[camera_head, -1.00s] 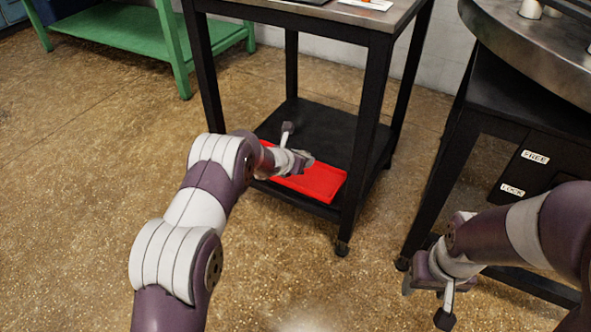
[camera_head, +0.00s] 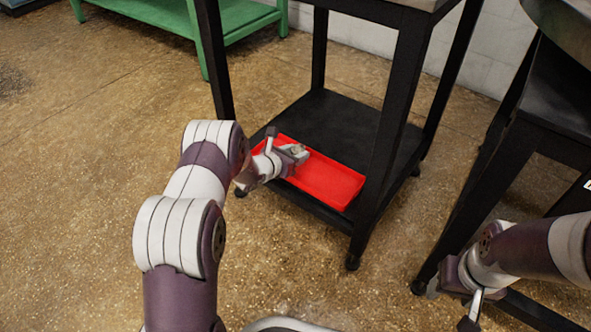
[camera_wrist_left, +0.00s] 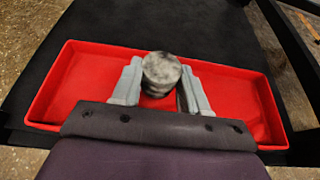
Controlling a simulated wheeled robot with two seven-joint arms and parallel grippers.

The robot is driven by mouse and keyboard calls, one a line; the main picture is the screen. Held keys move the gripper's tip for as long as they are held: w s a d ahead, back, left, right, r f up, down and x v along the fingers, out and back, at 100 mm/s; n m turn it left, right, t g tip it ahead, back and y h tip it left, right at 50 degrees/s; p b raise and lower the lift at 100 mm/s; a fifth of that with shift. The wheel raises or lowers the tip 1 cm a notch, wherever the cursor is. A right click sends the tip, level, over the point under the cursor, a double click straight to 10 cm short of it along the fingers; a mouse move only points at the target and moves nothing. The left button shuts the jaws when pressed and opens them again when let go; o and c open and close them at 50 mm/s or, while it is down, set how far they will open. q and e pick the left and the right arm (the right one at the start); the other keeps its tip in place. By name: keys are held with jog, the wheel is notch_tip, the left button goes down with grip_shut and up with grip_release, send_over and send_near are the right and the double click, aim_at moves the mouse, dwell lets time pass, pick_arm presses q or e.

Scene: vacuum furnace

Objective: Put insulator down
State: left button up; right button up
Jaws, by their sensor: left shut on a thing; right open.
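The insulator is a short, pale, mottled round piece (camera_wrist_left: 161,70) between the fingertips of my left gripper in the left wrist view. My left gripper (camera_head: 295,152) is shut on it, over the red tray (camera_head: 333,184). The tray (camera_wrist_left: 75,85) also fills much of the left wrist view, with its red floor bare on both sides of the gripper. I cannot tell whether the insulator touches the tray floor. My right gripper (camera_head: 451,285) is open at the lower right of the head view, apart from the cart.
The tray lies on the black lower shelf (camera_head: 345,118) of a cart. The cart's dark legs (camera_head: 393,125) and its top frame the space around my left arm. A green bench (camera_head: 240,20) stands at the back left. A black stand (camera_head: 485,195) is at the right.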

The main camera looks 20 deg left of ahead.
pick_arm(q)
notch_tip(320, 180, down, 4)
jog(key=b, duration=0.3)
jog(key=shift+f+b, duration=0.25)
jog(key=shift+b, duration=0.05)
jog(key=shift+s+r+p, duration=0.1)
jog(key=shift+r+p, duration=0.2)
grip_shut()
jog(key=o, duration=1.2)
grip_release()
jog(key=shift+a+r, duration=0.1)
